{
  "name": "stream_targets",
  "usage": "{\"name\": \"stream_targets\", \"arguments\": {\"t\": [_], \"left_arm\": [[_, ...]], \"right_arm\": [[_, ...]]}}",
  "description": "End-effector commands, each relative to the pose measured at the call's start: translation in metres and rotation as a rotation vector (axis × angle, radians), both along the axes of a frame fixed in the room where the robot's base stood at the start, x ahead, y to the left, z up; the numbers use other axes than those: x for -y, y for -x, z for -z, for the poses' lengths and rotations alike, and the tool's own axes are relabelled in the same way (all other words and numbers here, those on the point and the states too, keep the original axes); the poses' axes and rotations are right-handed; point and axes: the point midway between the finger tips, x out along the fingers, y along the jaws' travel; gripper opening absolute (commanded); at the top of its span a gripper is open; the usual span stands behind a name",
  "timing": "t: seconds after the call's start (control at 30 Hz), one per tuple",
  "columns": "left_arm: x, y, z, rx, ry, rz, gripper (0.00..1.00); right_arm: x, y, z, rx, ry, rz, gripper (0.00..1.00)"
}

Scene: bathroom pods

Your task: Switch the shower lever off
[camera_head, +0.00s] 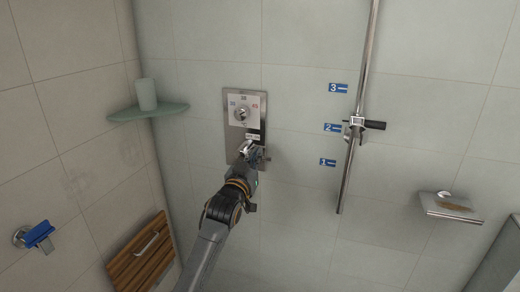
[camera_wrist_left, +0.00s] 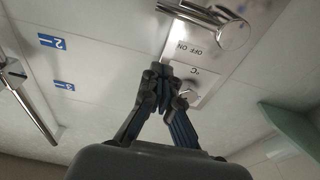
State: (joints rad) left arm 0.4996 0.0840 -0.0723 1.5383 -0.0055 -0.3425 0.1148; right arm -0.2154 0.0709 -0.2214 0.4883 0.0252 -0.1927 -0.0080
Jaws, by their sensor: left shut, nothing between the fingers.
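The metal shower panel (camera_head: 231,128) is mounted on the back wall, with a round temperature knob (camera_head: 241,114) in its upper part. My left gripper (camera_head: 250,152) is in front of the panel's lower part and hides much of the chrome shower lever there. In the left wrist view, which is upside down, the chrome lever (camera_wrist_left: 222,36) shows near an "OFF ON" label (camera_wrist_left: 188,49). My left gripper (camera_wrist_left: 164,72) is shut and empty there, its fingertips beside the label. I cannot tell if it touches the panel. My right gripper is not in view.
A corner shelf (camera_head: 150,112) holds a cup (camera_head: 146,94) left of the panel. A vertical rail (camera_head: 362,75) with a slider (camera_head: 364,124) and blue number signs (camera_head: 338,88) is to the right. A folded wooden seat (camera_head: 142,254) and a soap tray (camera_head: 447,208) are lower.

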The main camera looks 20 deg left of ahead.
Motion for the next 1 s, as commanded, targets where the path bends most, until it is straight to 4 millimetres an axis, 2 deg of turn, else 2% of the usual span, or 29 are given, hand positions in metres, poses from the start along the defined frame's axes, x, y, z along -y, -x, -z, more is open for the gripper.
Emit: {"name": "stream_targets", "arguments": {"t": [0.1, 0.4, 0.5, 0.6, 0.8, 1.0], "left_arm": [[0.001, -0.021, -0.006, -0.001, 0.000, 0.000, 0.00], [0.002, -0.063, -0.012, 0.000, 0.000, 0.000, 0.00], [0.003, -0.060, 0.006, -0.006, 0.000, 0.001, 0.00], [0.002, -0.057, 0.016, 0.000, 0.000, 0.001, 0.00], [0.002, -0.055, 0.026, 0.005, 0.000, 0.001, 0.00], [0.002, -0.054, 0.026, 0.006, 0.000, 0.001, 0.00]], "right_arm": [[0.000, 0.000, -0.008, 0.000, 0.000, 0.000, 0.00], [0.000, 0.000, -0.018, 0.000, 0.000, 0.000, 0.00], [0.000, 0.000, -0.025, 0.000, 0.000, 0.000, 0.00], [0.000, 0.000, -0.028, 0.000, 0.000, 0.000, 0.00], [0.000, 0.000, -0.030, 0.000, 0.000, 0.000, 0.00], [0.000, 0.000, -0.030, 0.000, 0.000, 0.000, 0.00]]}}
